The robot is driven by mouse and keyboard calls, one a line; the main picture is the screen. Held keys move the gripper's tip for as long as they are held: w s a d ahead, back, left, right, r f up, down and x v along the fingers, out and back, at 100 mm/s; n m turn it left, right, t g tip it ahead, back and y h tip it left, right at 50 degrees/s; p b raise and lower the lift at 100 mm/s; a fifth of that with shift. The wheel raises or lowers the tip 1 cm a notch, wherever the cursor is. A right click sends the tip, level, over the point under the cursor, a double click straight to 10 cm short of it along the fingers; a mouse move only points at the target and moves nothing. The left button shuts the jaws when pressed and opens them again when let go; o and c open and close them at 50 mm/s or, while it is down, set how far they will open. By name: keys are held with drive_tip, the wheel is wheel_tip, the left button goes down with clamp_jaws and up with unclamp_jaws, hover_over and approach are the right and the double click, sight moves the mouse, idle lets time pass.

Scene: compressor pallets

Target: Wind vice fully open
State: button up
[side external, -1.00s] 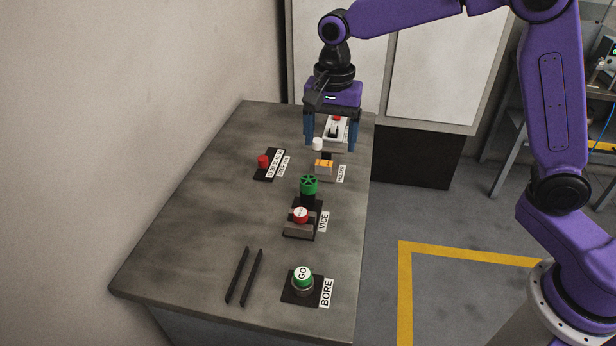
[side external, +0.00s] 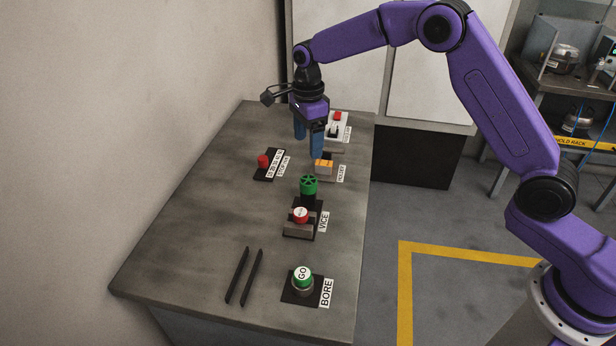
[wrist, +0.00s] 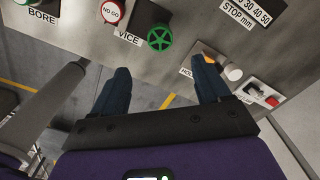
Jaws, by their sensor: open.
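The vice (side external: 300,227) is a small grey-brown block on a black base near the table's right edge, labelled VICE. Its green spoked handwheel (side external: 309,184) stands at the far end of the base, and also shows in the wrist view (wrist: 160,37). A red and white NO GO piece (side external: 301,214) sits at the vice, and shows at the top of the wrist view (wrist: 112,11). My gripper (side external: 308,148) is open and empty, above the table beyond the handwheel. In the wrist view its blue fingers (wrist: 164,80) are spread, with the handwheel beyond the gap between them.
An orange-topped block (side external: 324,167) stands close to my right finger. A red-knobbed stop scale (side external: 264,161) lies to the left. A switch panel (side external: 338,126) is at the far end.

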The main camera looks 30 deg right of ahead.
sight(308, 181)
wheel_tip(308, 181, down, 12)
idle(0.4)
drive_tip(key=c, duration=1)
drive_tip(key=shift+c, duration=0.2)
